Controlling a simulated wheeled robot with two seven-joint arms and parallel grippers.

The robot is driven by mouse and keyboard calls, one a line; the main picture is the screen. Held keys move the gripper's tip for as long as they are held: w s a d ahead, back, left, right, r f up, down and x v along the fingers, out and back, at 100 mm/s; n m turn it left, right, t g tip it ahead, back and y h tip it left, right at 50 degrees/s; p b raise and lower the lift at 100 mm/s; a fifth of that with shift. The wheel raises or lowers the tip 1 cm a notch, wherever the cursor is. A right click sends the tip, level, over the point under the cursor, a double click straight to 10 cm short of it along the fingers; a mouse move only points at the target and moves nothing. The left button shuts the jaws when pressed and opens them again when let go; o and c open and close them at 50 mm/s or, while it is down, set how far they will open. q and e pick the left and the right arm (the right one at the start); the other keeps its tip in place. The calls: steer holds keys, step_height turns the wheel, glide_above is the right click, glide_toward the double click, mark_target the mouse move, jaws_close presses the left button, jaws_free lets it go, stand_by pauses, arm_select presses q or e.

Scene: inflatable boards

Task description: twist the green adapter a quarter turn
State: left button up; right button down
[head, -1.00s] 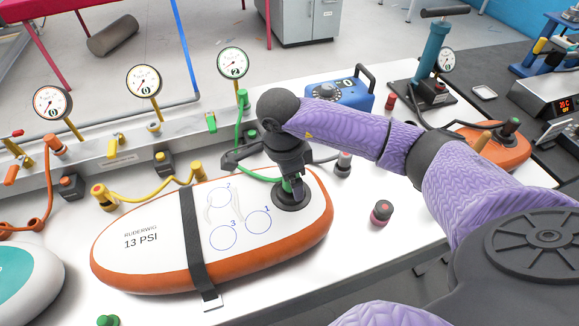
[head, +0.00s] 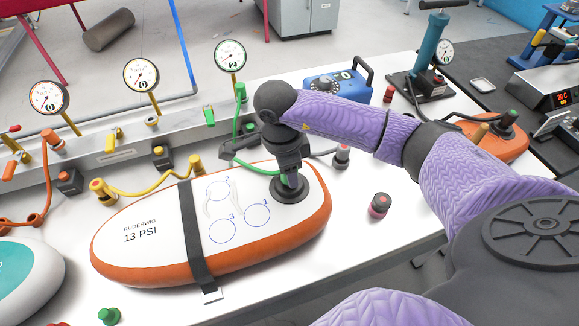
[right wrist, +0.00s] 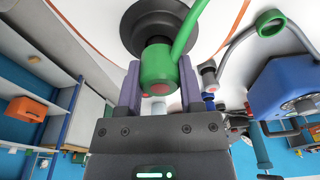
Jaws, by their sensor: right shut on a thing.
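The green adapter (right wrist: 158,68) sits at the black round valve (right wrist: 150,20) of the orange-and-white board (head: 150,262). My right gripper (right wrist: 160,85) is shut on the adapter, one finger on each side of it. In the head view my right gripper (head: 290,172) points down at the valve and hides most of the adapter. A green hose (head: 240,162) runs from the adapter to the left and back. A black strap (head: 196,235) crosses the board. My left gripper is not in view.
A blue pump box (head: 336,92) stands behind the board. Several gauges (head: 230,55) line the rail at the back. A loose green fitting (head: 109,316) lies at the front left.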

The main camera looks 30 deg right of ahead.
steer(key=m+p, duration=0.1)
steer(key=m, duration=0.2)
steer(key=shift+r, duration=0.1)
steer(key=shift+m, duration=0.6)
steer(key=m+p, duration=0.1)
steer(key=m, duration=0.2)
steer(key=shift+g+y, duration=0.3)
steer(key=shift+g, duration=0.1)
steer(key=shift+m, duration=0.8)
steer(key=shift+m+p, duration=0.3)
